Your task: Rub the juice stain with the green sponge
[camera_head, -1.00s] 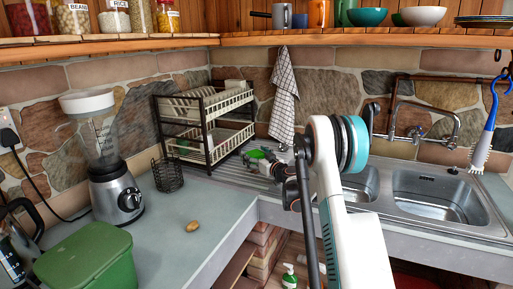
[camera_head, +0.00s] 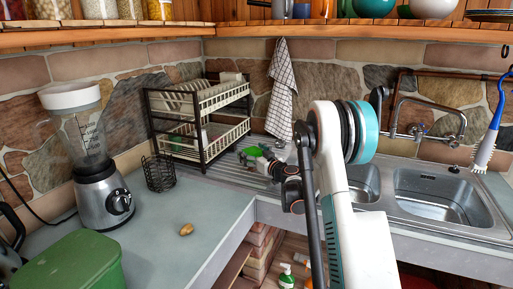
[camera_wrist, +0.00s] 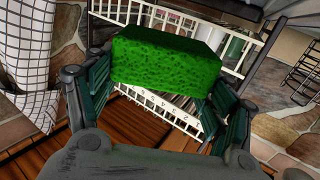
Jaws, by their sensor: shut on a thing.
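The green sponge (camera_wrist: 165,62) is a bright block across the middle of the wrist view. My gripper (camera_wrist: 160,85) is shut on it, with a dark green finger pad at each side. In the head view my gripper (camera_head: 266,162) is over the ribbed drainer area left of the sink, and the sponge (camera_head: 251,151) is a small green patch at its far end. Part of the gripper is hidden behind my arm.
A two-tier dish rack (camera_head: 203,142) and a wire cup (camera_head: 159,173) stand left of my gripper. A checked towel (camera_head: 281,90) hangs behind it. A double sink (camera_head: 440,198) is right.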

